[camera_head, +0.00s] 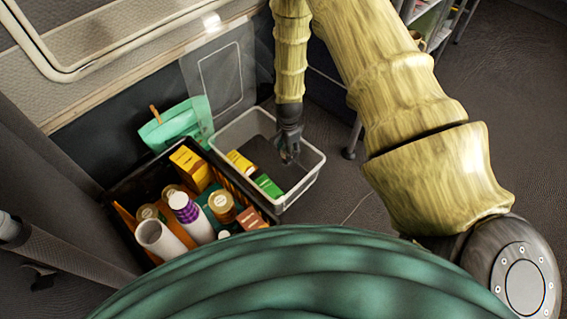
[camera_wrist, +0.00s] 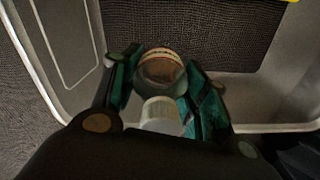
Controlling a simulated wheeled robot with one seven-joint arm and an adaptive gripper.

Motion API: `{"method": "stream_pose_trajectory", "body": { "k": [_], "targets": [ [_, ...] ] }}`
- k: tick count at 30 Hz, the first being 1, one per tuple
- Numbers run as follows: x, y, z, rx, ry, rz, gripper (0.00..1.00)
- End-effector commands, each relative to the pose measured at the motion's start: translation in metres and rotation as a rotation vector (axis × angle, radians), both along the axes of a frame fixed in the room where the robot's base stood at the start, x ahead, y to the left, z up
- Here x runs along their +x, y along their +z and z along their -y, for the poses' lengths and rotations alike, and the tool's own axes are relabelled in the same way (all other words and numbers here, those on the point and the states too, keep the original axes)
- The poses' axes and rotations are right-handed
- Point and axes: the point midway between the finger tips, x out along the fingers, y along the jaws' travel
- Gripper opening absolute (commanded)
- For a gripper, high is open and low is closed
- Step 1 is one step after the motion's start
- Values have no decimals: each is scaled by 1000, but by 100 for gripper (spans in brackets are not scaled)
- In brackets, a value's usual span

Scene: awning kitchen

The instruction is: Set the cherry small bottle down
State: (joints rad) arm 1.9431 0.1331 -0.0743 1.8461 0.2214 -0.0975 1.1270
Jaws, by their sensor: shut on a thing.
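The cherry small bottle (camera_wrist: 160,70) shows in the wrist view with a pale cap (camera_wrist: 160,116) toward the camera and a reddish-brown, glassy body. My gripper (camera_wrist: 163,88) is shut on it, with one dark green finger pad on each side. In the head view my gripper (camera_head: 288,147) points down over the right part of a pale grey bin (camera_head: 309,176). The bottle is too small and dark to make out there. In the wrist view the bin's rim (camera_wrist: 82,85) curves around the bottle. I cannot tell whether the bottle touches the bin's floor.
A yellow box (camera_head: 241,162) and a green box (camera_head: 268,186) lie in the bin's left part. A black crate (camera_head: 122,189) beside it is crowded with cans, cups and boxes. A teal bag (camera_head: 172,127) stands behind. The bin's dark floor near my gripper looks clear.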

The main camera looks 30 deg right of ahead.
Motion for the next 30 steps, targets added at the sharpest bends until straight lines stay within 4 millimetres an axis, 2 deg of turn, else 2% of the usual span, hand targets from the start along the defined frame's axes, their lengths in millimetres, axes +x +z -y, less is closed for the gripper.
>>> {"method": "stream_pose_trajectory", "body": {
  "k": [1, 8, 16, 30],
  "targets": [
    [0, -12, 0, 0, 0, -1, 15],
    [0, -26, 0, 0, -1, 1, 15],
    [0, -64, 0, 0, -1, 0, 15],
    [0, -68, 0, 0, -1, 0, 15]
  ]
}}
